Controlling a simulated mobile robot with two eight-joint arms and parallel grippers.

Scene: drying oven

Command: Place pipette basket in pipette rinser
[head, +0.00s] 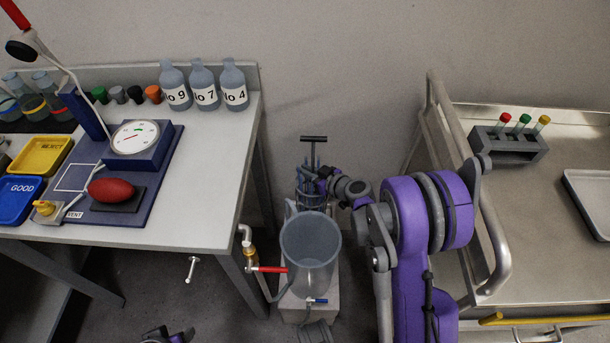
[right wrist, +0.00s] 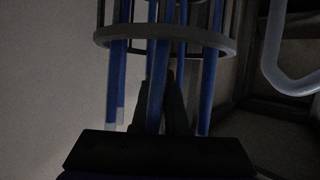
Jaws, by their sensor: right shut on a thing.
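The pipette basket (head: 309,196) is a dark wire cage of blue pipettes with a black T-shaped handle on top. It stands upright in the head view, just beyond the open mouth of the pipette rinser (head: 311,262), a grey translucent cylinder. My right gripper (head: 323,181) is shut on the basket from its right side. In the right wrist view the fingers (right wrist: 160,105) reach in among the blue pipettes below a grey ring of the basket (right wrist: 165,37). The basket's lower end is hidden behind the rinser. My left gripper (head: 168,336) shows only partly at the bottom edge.
A tap with a red lever (head: 268,269) and a hose stand left of the rinser, beside the left table (head: 200,225). A steel cart (head: 530,230) with a rail and a tube rack (head: 510,145) is on the right. The rinser stands in the gap between them.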

